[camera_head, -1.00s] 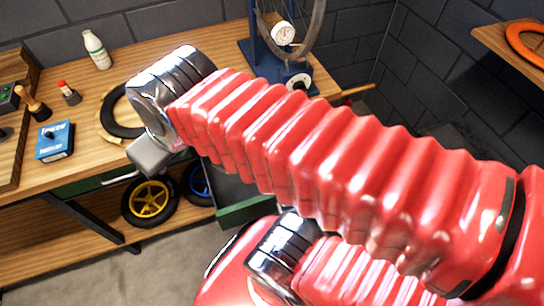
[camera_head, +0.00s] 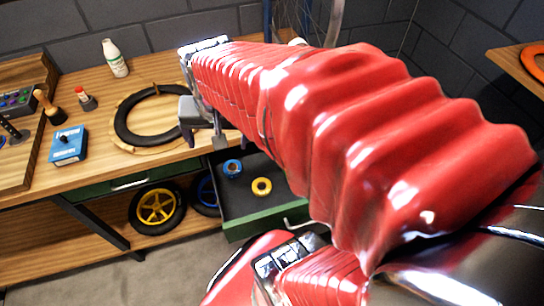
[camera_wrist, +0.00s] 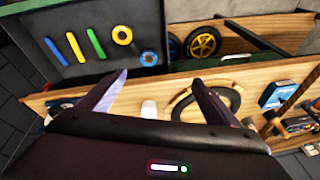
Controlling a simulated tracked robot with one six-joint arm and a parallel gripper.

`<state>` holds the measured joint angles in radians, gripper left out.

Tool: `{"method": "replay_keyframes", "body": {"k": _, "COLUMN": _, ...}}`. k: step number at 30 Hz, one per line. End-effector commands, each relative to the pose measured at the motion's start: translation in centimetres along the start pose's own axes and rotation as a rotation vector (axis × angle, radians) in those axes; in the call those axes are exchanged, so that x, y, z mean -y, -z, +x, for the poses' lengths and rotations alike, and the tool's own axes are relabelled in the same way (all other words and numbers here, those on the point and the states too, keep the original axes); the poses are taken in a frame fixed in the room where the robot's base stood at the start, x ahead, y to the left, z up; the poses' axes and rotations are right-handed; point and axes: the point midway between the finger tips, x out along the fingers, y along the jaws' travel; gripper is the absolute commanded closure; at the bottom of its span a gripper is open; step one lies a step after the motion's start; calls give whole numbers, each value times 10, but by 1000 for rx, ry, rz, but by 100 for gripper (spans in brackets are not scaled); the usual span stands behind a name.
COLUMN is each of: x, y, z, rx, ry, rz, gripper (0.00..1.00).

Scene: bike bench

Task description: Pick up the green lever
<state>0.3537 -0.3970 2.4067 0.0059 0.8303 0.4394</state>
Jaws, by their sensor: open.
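The green lever (camera_wrist: 96,42) lies in an open dark drawer (camera_wrist: 120,14), at the upper left of the wrist view. It is the rightmost of three parallel levers, with a yellow lever (camera_wrist: 75,47) and a blue lever (camera_wrist: 56,51) beside it. In the head view the levers are hidden behind my red arm. My gripper (camera_wrist: 160,80) is open, with its fingers apart and nothing between them. In the head view my gripper (camera_head: 208,128) is near the bench's front edge, above and left of the drawer.
A yellow ring (camera_head: 262,186) and a blue ring (camera_head: 232,168) lie in the drawer. The bench (camera_head: 98,146) holds a black tyre (camera_head: 124,130), a blue box (camera_head: 68,146) and a white bottle (camera_head: 115,58). A yellow-hubbed wheel (camera_head: 157,208) stands on the lower shelf.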

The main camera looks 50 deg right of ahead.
Motion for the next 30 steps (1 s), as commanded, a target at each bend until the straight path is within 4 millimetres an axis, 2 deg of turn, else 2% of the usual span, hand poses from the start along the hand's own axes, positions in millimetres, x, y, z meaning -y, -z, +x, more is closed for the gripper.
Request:
{"method": "replay_keyframes", "body": {"k": 6, "x": -46, "y": 30, "z": 39, "rx": 54, "ry": -80, "rz": 343, "gripper": 0}}
{"method": "replay_keyframes", "body": {"k": 13, "x": -103, "y": 50, "z": 80, "rx": 98, "ry": -161, "rz": 704, "gripper": 0}}
{"method": "replay_keyframes", "body": {"k": 21, "x": -174, "y": 55, "z": 126, "rx": 138, "ry": -252, "rz": 1104, "gripper": 0}}
{"method": "replay_keyframes", "body": {"k": 25, "x": -194, "y": 54, "z": 138, "rx": 146, "ry": -277, "rz": 1219, "gripper": 0}}
{"method": "replay_keyframes", "body": {"k": 30, "x": -203, "y": 53, "z": 143, "rx": 148, "ry": -288, "rz": 1267, "gripper": 0}}
